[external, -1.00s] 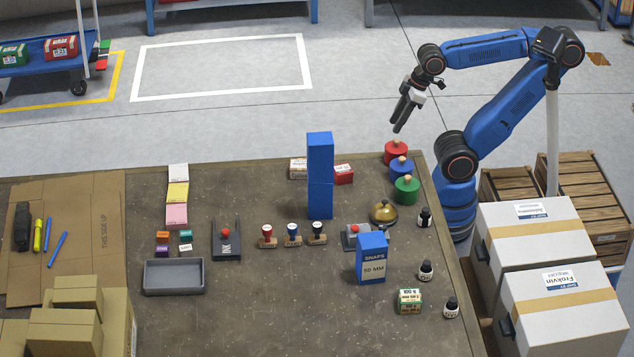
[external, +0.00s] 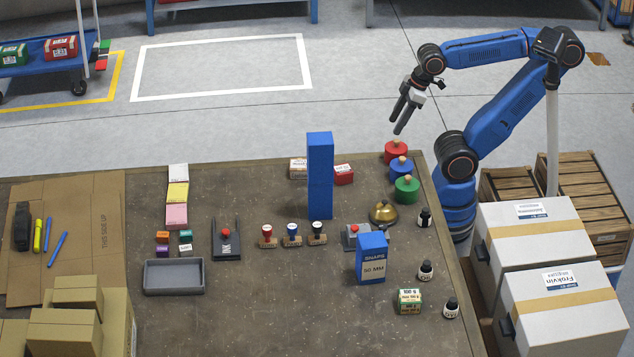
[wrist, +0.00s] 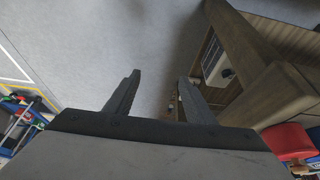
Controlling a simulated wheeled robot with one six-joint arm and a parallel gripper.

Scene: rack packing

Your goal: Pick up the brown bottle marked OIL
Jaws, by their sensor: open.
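Small dark bottles with white labels stand along the right side of the table: one by the bell (external: 424,217), one lower down (external: 426,270) and one near the front (external: 451,308). Their labels are too small to read here, and I cannot tell which is the brown one marked OIL. My gripper (external: 401,124) is open and empty, held high beyond the table's back right corner, apart from all the bottles. In the wrist view its two fingers (wrist: 160,78) stand apart over bare floor; no bottle can be made out between them.
A tall blue block tower (external: 320,175) and a blue SNAPS box (external: 371,258) stand on the table (external: 270,325). Red, blue and green knobbed weights (external: 407,190) and a brass bell (external: 383,212) are at the back right. White cartons (external: 535,245) stand right of the table.

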